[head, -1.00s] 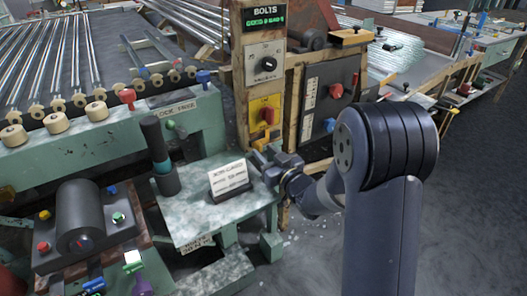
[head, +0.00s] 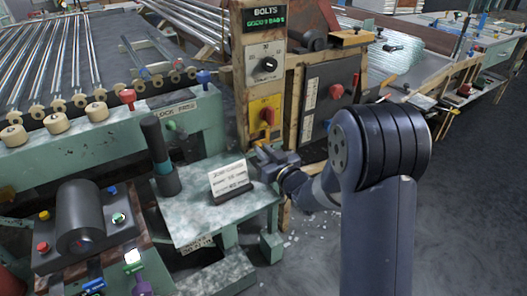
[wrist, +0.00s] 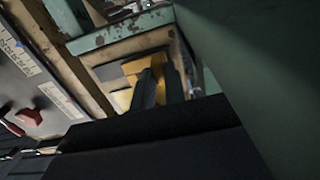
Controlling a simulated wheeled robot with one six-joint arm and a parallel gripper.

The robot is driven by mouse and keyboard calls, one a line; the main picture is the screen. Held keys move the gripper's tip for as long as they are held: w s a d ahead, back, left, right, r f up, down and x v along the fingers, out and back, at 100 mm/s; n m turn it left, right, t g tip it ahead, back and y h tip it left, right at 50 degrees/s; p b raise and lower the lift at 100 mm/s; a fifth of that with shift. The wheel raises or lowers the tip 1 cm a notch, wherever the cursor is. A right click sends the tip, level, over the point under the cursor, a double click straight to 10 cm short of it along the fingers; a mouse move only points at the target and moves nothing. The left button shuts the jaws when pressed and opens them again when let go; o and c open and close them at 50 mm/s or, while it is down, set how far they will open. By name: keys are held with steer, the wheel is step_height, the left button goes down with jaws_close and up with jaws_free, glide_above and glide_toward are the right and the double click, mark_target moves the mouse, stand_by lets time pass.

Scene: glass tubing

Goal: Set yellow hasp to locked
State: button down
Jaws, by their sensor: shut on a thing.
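The yellow hasp (wrist: 133,67) shows in the wrist view as a yellow piece at the tips of my gripper's dark fingers. My gripper (wrist: 150,78) is shut on it. The fingers cover part of the hasp, and I cannot tell its exact position. In the head view my gripper (head: 264,152) is at the foot of the bolts post, low by the right edge of the green table. The hasp is too small and hidden to make out clearly there.
The wooden bolts post (head: 243,70) carries a dial and a red knob (head: 267,115) on a yellow plate. A dark panel (head: 328,95) is to its right. A sign (head: 230,178) stands on the green table (head: 190,215). Open floor (head: 470,210) lies at the right.

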stand_by(0.3)
steer(key=shift+w+d, duration=0.8)
steer(key=shift+d, duration=0.35)
steer(key=c, duration=1.4)
jaws_free()
steer(key=shift+c, duration=0.2)
steer(key=shift+d, duration=0.1)
steer(key=v, duration=1)
steer(key=shift+s+d, duration=0.2)
steer(key=shift+s, duration=0.1)
